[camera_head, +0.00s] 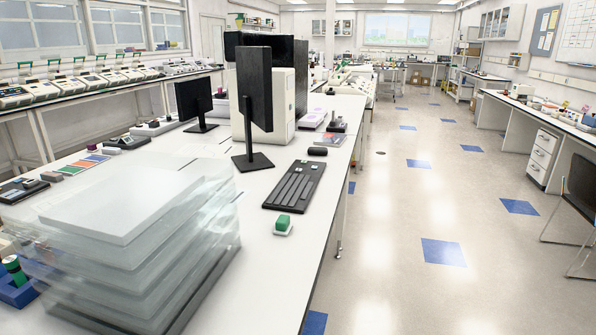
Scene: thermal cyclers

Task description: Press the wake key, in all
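A row of several thermal-cycler-like devices (92,81) stands on the long bench along the left wall. They have pale bodies, dark panels and some green parts above them. The nearest one (16,97) is at the picture's left edge. Their keys are too small to make out, so I cannot tell which is a wake key or whether any display is lit. Neither of my grippers is in view.
A white bench (262,222) runs between me and the devices. It holds stacked clear trays (130,225), a keyboard (295,186), monitors (255,90) and a small green-topped item (283,224). The floor aisle (400,220) to the right is open; a chair (580,195) stands at the right edge.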

